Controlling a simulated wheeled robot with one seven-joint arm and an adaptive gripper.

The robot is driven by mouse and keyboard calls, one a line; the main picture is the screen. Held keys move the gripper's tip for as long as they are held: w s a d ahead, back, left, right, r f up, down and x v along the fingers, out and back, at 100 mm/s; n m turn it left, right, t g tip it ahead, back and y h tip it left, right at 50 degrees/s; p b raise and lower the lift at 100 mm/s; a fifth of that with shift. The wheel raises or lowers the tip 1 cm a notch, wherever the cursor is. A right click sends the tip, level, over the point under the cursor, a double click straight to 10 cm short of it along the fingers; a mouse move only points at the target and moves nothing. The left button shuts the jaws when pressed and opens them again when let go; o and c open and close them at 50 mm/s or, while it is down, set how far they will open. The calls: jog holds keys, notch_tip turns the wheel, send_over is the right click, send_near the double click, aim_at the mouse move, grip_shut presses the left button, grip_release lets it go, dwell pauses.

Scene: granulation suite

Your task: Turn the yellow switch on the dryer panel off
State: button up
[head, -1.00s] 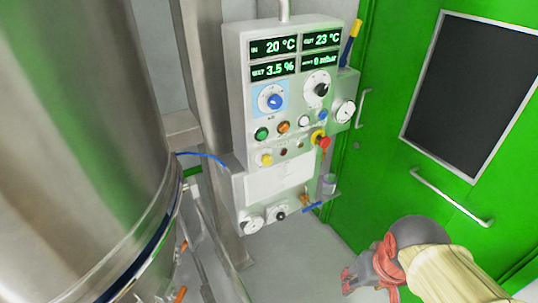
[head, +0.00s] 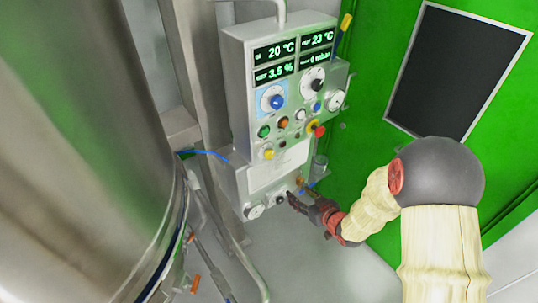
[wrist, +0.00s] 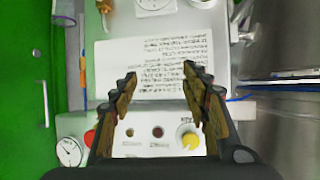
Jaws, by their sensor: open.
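The yellow switch (head: 268,153) is a small round knob on the left of the lower row of the grey dryer panel (head: 240,120). In the wrist view, where the panel appears upside down, the yellow switch (wrist: 190,139) shows at the lower right, beside the inner side of the right finger. My gripper (head: 291,199) is in front of the panel's lower part, below the switch in the head view. In the wrist view my gripper (wrist: 160,75) has its fingers spread, with nothing between them. I cannot tell which way the switch is turned.
A red emergency button (head: 319,131) sits on the panel's right side. A white text plate (head: 278,168) lies below the switch row. A large steel vessel (head: 80,150) stands at the left. A green door (head: 375,60) is behind at the right.

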aim_at(271, 156)
jog(key=w+a+r+n+t+y, duration=0.1)
jog(key=a+r+t+y, duration=0.35)
jog(key=r, duration=0.75)
jog(key=shift+g, duration=0.55)
jog(key=x, duration=0.8)
jog(key=shift+a, duration=0.5)
jog(key=c, duration=1.2)
jog(key=shift+o, duration=0.2)
jog(key=shift+b, duration=0.3)
